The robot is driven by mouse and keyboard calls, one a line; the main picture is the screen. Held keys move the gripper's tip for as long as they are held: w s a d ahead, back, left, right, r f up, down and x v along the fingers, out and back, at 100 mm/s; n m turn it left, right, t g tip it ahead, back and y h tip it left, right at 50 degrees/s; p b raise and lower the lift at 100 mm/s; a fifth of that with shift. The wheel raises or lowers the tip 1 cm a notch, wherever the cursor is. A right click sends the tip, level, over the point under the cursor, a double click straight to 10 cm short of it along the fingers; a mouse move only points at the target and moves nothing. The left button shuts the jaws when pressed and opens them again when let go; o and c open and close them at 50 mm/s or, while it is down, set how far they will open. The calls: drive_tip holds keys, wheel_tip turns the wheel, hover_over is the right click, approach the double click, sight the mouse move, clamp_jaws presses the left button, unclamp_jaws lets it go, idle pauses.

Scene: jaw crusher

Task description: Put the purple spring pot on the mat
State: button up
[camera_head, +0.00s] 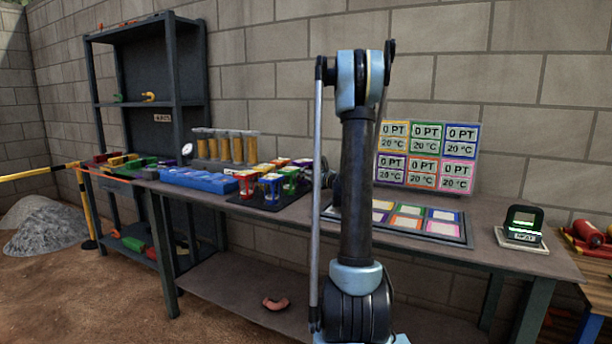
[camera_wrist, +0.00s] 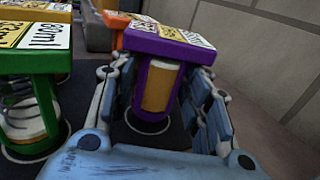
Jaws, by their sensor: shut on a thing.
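The purple spring pot (camera_wrist: 168,45) is upright in the wrist view, with a purple frame, white labels on top and an amber cylinder inside. My gripper (camera_wrist: 168,105) is shut on it, one finger on each side. Its foot is over a dark surface with a pale ring; I cannot tell whether it touches. In the head view my arm hides most of my gripper (camera_head: 328,182), right of the group of pots. The mat (camera_head: 420,236), dark-edged with several coloured squares, lies on the table, partly behind my arm.
A green pot (camera_wrist: 30,95) stands close left of my gripper, and an orange one (camera_wrist: 112,22) is behind. The block wall (camera_wrist: 265,60) is near on the right. A blue rack (camera_head: 198,181) stands left of the pots; a small display device (camera_head: 522,228) stands right of the mat.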

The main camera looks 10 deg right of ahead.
drive_tip(key=shift+f, duration=0.45)
drive_tip(key=shift+s+f, duration=0.1)
drive_tip(key=shift+s, duration=0.25)
